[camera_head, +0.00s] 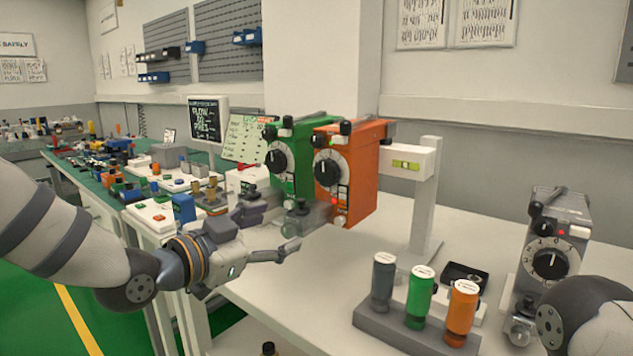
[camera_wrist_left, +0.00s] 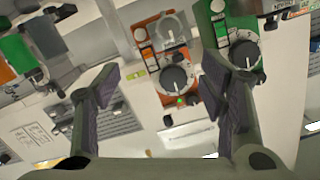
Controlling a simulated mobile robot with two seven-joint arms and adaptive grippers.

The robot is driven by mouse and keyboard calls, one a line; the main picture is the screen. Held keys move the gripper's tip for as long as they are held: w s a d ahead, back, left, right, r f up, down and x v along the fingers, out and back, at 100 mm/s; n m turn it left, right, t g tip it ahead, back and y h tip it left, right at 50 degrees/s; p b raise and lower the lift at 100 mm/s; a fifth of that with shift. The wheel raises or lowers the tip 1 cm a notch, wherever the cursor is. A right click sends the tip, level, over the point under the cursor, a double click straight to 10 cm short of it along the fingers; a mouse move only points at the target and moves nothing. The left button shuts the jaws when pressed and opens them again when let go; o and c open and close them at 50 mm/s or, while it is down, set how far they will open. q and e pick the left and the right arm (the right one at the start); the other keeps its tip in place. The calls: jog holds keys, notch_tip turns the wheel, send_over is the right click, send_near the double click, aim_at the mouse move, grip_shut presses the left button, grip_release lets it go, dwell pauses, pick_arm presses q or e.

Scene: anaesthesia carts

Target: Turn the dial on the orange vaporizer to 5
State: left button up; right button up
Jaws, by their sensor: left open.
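The orange vaporizer (camera_head: 365,175) hangs on a white stand, to the right of a green one. Its black dial (camera_head: 328,173) faces me; its numbers are too small to read. My left gripper (camera_head: 284,238) is open and empty, below and left of the orange vaporizer and apart from its dial. In the left wrist view the picture is turned, and the orange vaporizer (camera_wrist_left: 173,35) and its dial (camera_wrist_left: 177,79) show in the gap between the open fingers (camera_wrist_left: 168,98). My right gripper is not in view.
The green vaporizer (camera_head: 289,185) stands close beside the orange one. A grey vaporizer (camera_head: 551,255) stands at the right. A grey rack (camera_head: 400,335) with grey, green and orange bottles is at the front of the white table (camera_head: 300,300). A cluttered green bench is behind left.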

pick_arm(q)
jog(key=m+t+h, duration=0.1)
jog(key=m, duration=0.1)
send_near(323, 174)
jog(key=x, duration=0.3)
jog(key=shift+w+d+f, duration=0.1)
jog(key=shift+w+d, duration=0.2)
jog(key=shift+d, duration=0.05)
jog(key=b+x, duration=0.1)
jog(key=x, duration=0.3)
jog(key=shift+w+f, duration=0.1)
jog(key=shift+f, duration=0.1)
jog(key=shift+w+d+r, duration=0.15)
jog(key=shift+w+r, duration=0.05)
jog(key=shift+r, duration=0.1)
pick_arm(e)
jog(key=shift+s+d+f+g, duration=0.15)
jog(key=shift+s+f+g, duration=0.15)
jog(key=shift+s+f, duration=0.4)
pick_arm(q)
jog(key=shift+c, duration=0.4)
jog(key=shift+n, duration=0.3)
jog(key=c, duration=1.1)
